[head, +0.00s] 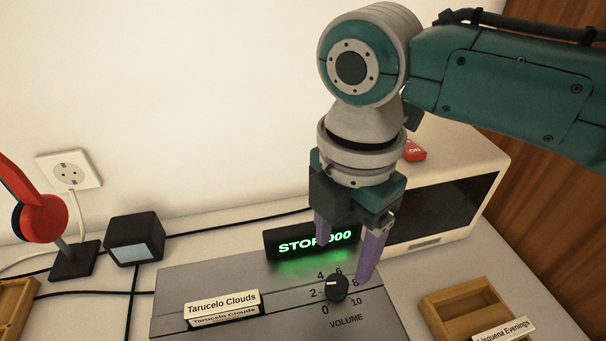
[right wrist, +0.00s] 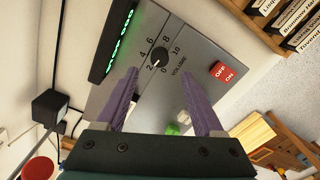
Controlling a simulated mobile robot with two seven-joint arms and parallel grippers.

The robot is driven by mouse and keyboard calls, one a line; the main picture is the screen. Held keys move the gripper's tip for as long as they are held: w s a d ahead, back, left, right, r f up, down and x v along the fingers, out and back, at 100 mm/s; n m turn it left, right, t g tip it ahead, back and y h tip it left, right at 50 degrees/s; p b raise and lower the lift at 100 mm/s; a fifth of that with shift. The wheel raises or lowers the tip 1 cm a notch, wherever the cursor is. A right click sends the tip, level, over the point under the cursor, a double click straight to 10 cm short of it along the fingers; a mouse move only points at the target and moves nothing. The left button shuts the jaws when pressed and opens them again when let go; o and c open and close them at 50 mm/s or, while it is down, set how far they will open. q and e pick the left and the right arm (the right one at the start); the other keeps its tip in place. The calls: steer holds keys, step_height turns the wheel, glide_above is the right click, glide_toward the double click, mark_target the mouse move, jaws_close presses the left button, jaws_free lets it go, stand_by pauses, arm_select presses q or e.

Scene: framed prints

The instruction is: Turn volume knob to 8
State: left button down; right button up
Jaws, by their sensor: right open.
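The black volume knob (head: 337,289) sits on a grey panel (head: 190,280), ringed by numbers 0 to 10. Its pale mark points left, near the 2. The knob also shows in the right wrist view (right wrist: 159,58). My right gripper (head: 345,260) has two purple fingers, open and empty, pointing down just above and behind the knob. In the right wrist view the knob shows beyond the gap between the fingertips (right wrist: 158,75). No contact with the knob is visible. My left gripper is not in view.
A green-lit display (head: 312,240) stands behind the knob. A card reading Tarucelo Clouds (head: 222,304) stands on the panel. A cream box with a dark front (head: 440,212) is behind right, a wooden tray (head: 450,298) front right. A black cube (head: 136,239) and red headphones (head: 40,217) are left.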

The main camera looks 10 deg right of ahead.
mark_target(337, 283)
step_height(337, 283, down, 7)
steer(key=shift+f+b, duration=0.1)
steer(key=shift+b, duration=0.75)
steer(key=c, duration=0.5)
jaws_close()
